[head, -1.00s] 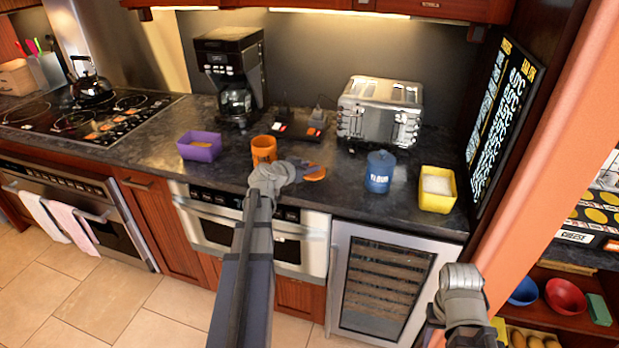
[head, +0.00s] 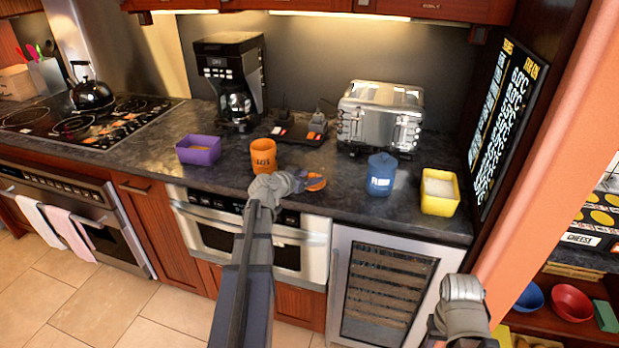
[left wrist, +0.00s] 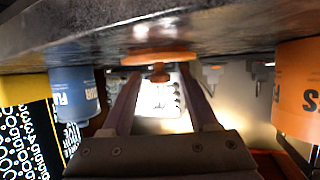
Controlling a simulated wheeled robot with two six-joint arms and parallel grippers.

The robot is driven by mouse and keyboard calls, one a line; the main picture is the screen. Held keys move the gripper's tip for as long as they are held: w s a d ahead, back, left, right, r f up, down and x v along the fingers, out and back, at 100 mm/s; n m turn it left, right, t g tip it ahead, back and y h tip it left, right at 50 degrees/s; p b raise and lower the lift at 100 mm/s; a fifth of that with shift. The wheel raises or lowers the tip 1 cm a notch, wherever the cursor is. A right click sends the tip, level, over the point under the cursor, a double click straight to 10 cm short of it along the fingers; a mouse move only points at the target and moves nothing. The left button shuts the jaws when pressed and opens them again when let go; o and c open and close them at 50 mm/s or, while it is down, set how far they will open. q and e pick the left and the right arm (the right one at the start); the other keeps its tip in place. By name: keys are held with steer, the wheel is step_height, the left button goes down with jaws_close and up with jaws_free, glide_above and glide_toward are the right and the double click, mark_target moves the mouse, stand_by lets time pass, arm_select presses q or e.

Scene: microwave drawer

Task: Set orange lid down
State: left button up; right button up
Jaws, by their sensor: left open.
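The orange lid (head: 316,181) lies on the dark countertop, between the orange canister (head: 263,155) and the blue flour canister (head: 382,175). The left wrist view is upside down; there the lid (left wrist: 160,57) is flat against the counter with its knob pointing away from it. My left gripper (head: 309,181) is open at the lid. Its two fingers (left wrist: 158,98) stand apart on either side of the knob, with a gap visible. My right arm shows at the lower right, but I see no fingers of its gripper.
A purple bowl (head: 199,150) stands left of the orange canister, and a yellow container (head: 439,191) right of the flour canister. Behind are a coffee maker (head: 231,80) and a toaster (head: 381,118). The counter's front edge runs just below my left gripper.

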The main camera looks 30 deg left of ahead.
arm_select(q)
steer(key=shift+r, duration=0.15)
steer(key=p+v, duration=0.5)
steer(key=v, duration=0.7)
